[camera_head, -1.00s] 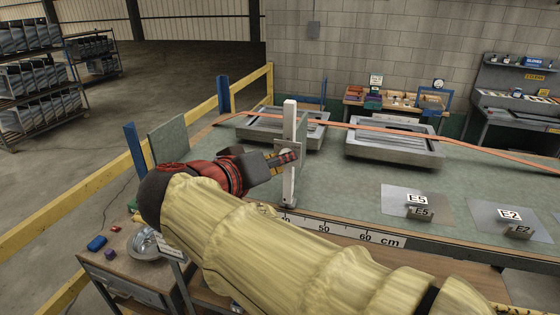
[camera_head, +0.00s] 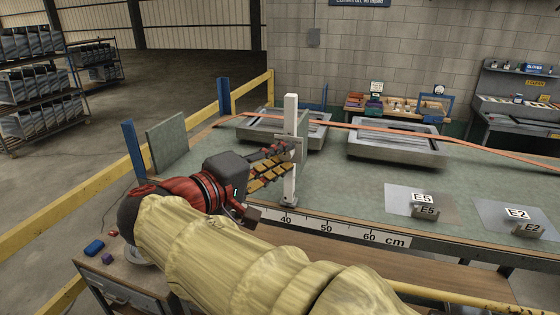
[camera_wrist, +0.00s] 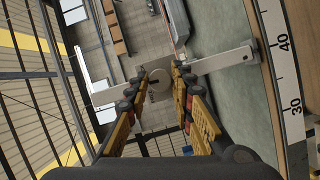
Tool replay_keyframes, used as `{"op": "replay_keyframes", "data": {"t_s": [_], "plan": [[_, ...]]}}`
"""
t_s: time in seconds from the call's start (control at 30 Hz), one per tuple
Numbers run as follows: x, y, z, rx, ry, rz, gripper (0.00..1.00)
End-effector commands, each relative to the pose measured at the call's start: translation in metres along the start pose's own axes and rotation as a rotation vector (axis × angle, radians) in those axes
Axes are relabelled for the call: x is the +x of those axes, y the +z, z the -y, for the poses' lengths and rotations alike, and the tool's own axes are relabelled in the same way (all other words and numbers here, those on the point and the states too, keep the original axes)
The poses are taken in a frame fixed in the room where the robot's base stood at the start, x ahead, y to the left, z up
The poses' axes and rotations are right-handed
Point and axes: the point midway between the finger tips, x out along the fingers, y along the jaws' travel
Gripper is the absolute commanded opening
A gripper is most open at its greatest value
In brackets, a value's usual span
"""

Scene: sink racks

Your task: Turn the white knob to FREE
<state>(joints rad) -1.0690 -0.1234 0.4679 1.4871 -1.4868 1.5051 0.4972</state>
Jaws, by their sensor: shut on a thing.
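The white knob (camera_wrist: 158,84) shows in the wrist view as a small round piece in front of a grey plate on a white post (camera_wrist: 222,62). My gripper (camera_wrist: 160,76) has one yellow-and-black finger on each side of the knob and is shut on it. In the head view the post (camera_head: 290,110) stands upright at the bench's front edge. My gripper (camera_head: 285,160) reaches it from the left, its fingers one above the other. The knob is hidden by the fingers there. No FREE mark can be read in either view.
The green bench top (camera_head: 350,185) has a centimetre scale (camera_head: 330,228) along its front edge. Two grey sink trays (camera_head: 395,148) lie behind the post. Label stands E5 (camera_head: 424,211) and E2 (camera_head: 528,229) are at right. A yellow rail (camera_head: 85,190) runs at left.

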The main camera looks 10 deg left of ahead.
Motion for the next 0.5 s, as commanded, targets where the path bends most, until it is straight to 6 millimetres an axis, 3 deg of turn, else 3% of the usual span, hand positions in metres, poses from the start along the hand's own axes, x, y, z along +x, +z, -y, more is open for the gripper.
{"op": "replay_keyframes", "data": {"t_s": [0.5], "plan": [[0.0004, 0.0009, 0.0049, -0.452, 0.184, -0.001, 0.00]]}}
